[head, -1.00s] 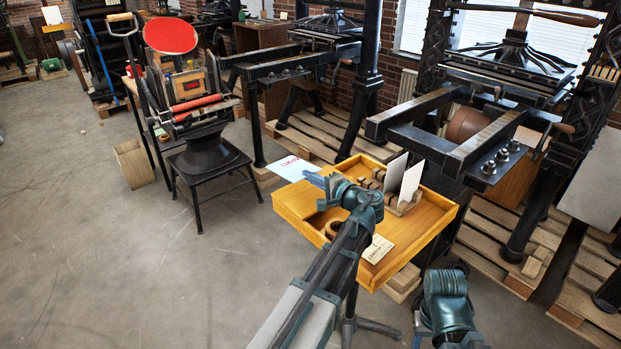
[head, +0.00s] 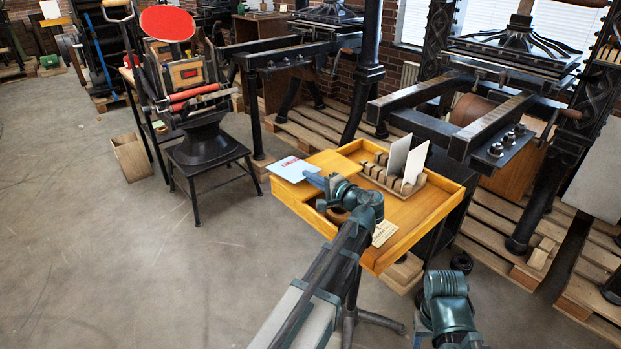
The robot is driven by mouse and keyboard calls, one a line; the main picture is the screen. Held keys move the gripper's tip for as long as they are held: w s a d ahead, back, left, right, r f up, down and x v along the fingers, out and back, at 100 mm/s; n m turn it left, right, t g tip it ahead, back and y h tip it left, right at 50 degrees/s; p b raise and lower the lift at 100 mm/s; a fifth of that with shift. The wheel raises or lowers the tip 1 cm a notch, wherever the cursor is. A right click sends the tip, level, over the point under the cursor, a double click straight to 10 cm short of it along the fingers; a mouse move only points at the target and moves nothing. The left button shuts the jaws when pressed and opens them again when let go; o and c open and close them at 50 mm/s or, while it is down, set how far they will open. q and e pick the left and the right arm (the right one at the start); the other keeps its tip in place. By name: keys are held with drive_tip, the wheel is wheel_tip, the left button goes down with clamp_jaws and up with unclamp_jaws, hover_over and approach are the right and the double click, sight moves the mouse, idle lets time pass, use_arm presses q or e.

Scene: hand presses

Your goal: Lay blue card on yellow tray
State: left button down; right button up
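The blue card (head: 293,169), pale blue with red print, is at the tip of my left gripper (head: 313,181) in the head view. The gripper appears shut on the card's near edge; its fingertips are small and partly unclear. The card is over the left back corner of the yellow tray (head: 425,222), a yellow-orange wooden tray top with raised rims. I cannot tell whether the card touches the tray. My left forearm hides part of the tray's front. My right arm shows at the bottom right, but its gripper is not in view.
A wooden rack (head: 378,177) with two upright cards (head: 414,163) stands on the tray. A small cream label (head: 384,233) and a brown ring lie near my forearm. A black press (head: 207,135) on a stand is left; larger presses stand behind.

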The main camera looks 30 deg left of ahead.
use_arm(q)
drive_tip(key=c, duration=1.5)
unclamp_jaws()
drive_tip(key=shift+c, duration=0.2)
drive_tip(key=o, duration=0.7)
drive_tip(key=shift+c, duration=0.2)
drive_tip(key=shift+f, duration=0.15)
